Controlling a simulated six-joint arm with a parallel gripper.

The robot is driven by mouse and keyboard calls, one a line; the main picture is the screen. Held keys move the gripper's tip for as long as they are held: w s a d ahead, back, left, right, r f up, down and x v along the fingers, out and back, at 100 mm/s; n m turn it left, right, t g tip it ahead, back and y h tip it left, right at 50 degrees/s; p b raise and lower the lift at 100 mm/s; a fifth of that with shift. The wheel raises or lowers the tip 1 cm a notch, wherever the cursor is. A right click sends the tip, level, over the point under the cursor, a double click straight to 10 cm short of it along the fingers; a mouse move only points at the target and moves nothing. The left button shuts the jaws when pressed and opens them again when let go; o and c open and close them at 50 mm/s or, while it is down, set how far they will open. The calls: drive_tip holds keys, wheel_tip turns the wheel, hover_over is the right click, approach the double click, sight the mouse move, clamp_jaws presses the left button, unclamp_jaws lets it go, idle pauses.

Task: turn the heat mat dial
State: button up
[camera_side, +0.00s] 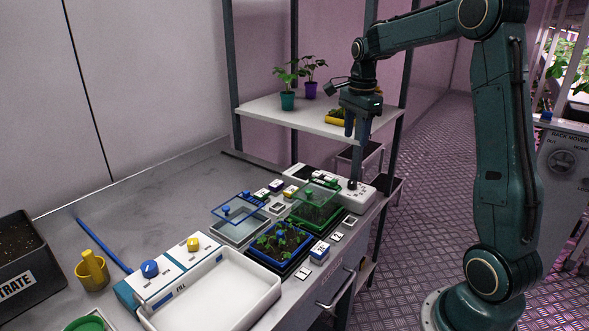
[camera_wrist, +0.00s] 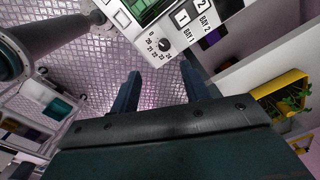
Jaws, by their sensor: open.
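The heat mat dial (camera_wrist: 163,45) is a small black knob on a white control box, ringed by numbers from 20 to 24; its pointer is too small to read. In the side view the white control box (camera_side: 363,194) sits at the bench's far right end, with a dark dial (camera_side: 352,185) on it. My gripper (camera_side: 356,132) is above the box, pointing down, apart from it. In the wrist view my gripper (camera_wrist: 162,85) has its two fingers spread with nothing between them; the dial lies beyond the fingertips, roughly between them.
Green-lidded and blue-framed seedling trays (camera_side: 280,243) stand left of the box, with small labelled blocks around them. A shelf (camera_side: 300,119) with potted plants and a yellow tray (camera_side: 336,116) is close behind my gripper. A white basin (camera_side: 215,300) is at the front.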

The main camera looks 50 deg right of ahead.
sight(352, 182)
drive_tip(key=shift+w+d+f+m, duration=0.1)
drive_tip(key=shift+d+f+m, duration=0.2)
drive_tip(key=shift+d, duration=0.2)
drive_tip(key=shift+w+d+f+m, duration=0.1)
drive_tip(key=shift+d+f+m, duration=0.2)
drive_tip(key=shift+d, duration=0.15)
drive_tip(key=shift+f, duration=0.1)
wheel_tip(352, 182, down, 14)
drive_tip(key=shift+r, duration=0.2)
drive_tip(key=shift+w, duration=0.1)
drive_tip(key=c, duration=1)
